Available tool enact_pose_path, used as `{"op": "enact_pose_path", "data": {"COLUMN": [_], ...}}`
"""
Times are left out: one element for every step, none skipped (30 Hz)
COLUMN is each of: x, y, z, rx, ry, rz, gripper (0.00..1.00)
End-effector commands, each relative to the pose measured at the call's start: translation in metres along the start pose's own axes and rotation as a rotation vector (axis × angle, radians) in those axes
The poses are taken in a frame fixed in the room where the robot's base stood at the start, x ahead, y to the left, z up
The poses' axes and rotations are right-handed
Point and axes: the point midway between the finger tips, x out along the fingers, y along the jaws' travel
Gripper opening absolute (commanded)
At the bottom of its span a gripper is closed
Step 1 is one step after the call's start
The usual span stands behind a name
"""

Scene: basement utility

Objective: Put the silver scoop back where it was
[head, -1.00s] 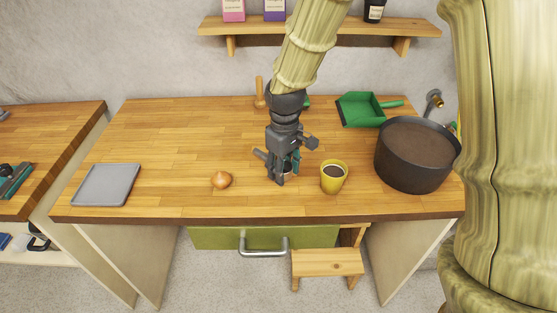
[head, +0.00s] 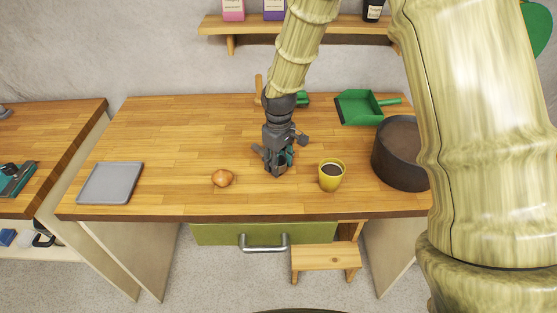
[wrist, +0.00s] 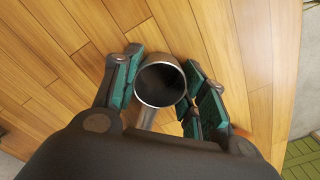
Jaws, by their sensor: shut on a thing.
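The silver scoop (wrist: 160,82) shows in the wrist view as a round metal cup, its dark hollow facing the camera. A thin handle runs from it toward the bottom of that view. My gripper (wrist: 166,88) is shut on the scoop, with teal pads on both sides of the cup. In the head view my gripper (head: 274,172) points down, low over the middle of the wooden bench (head: 170,140). The scoop is mostly hidden behind the fingers there. I cannot tell whether it touches the bench top.
A yellow mug (head: 331,178) of dark liquid stands close right of my gripper; an onion (head: 222,178) lies left. A dark pot (head: 395,165) and green dustpan (head: 358,107) are at right. A grey tray (head: 110,183) is far left. Bench between tray and onion is clear.

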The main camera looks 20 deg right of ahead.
Motion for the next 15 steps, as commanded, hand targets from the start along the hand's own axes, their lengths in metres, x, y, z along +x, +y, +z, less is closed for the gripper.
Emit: {"op": "enact_pose_path", "data": {"x": [-0.0002, -0.0002, -0.0002, -0.0002, 0.0000, 0.0006, 0.0013, 0.0021, 0.0031, 0.0025, 0.0024, 0.0023, 0.0023, 0.0023, 0.0023], "y": [0.0001, 0.0001, 0.0001, 0.0001, 0.0000, 0.0000, 0.0000, 0.0000, -0.0001, 0.0000, 0.0000, 0.0000, 0.0000, 0.0000, 0.0000], "z": [-0.0003, -0.0003, -0.0003, -0.0003, -0.0003, -0.0002, -0.0001, -0.0001, -0.0001, -0.0002, -0.0002, -0.0002, -0.0002, -0.0002, -0.0002], "rx": [0.000, 0.000, 0.000, 0.000, 0.000, 0.000, 0.000, 0.000, 0.000, 0.000, 0.000, 0.000, 0.000, 0.000, 0.000], "ry": [0.001, 0.001, 0.001, 0.001, 0.001, 0.001, 0.000, 0.000, 0.000, 0.000, 0.000, 0.001, 0.001, 0.001, 0.001], "rz": [0.000, 0.000, 0.000, 0.000, 0.000, 0.000, 0.000, 0.000, 0.000, 0.000, 0.000, 0.000, 0.000, 0.000, 0.000], "gripper": [0.18, 0.18, 0.18, 0.18, 0.18, 0.18, 0.18, 0.18, 0.18, 0.47, 0.53, 0.60, 0.63, 0.63, 0.63]}}
